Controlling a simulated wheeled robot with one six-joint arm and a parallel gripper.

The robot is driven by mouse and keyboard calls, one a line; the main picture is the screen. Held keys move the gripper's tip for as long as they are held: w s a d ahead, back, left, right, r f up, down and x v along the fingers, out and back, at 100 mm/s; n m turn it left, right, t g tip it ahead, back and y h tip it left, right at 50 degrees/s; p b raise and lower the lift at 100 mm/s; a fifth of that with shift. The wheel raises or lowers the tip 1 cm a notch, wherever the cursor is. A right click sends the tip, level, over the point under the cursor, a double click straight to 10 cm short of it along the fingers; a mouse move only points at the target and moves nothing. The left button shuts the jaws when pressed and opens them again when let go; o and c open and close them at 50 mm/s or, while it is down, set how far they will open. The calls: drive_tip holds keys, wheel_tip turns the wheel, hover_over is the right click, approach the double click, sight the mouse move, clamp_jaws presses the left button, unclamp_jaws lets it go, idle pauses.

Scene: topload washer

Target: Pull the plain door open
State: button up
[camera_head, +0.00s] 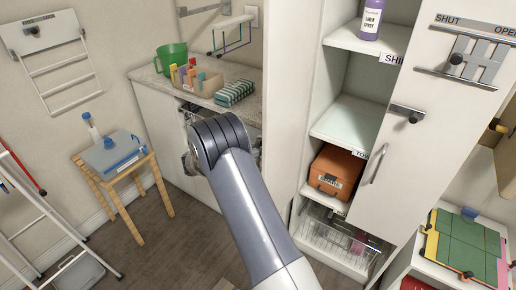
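A low white cabinet under the counter has a plain front panel (160,122), left of my arm. A tall white door (414,165) on the right carries a bar handle (379,163), a small dark latch (407,112) and a slider plate (466,60) marked SHUT and OPEN. Which one is the plain door I cannot tell for sure. My arm reaches from the bottom middle to the low cabinet's front.
An open shelf unit with an orange box (335,171) stands right of my arm. A wooden stool (125,180) stands left; floor between is clear.

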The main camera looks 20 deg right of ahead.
drive_tip(key=a+b, duration=0.1)
drive_tip(key=a, duration=0.9)
drive_tip(key=shift+w+a, duration=0.4)
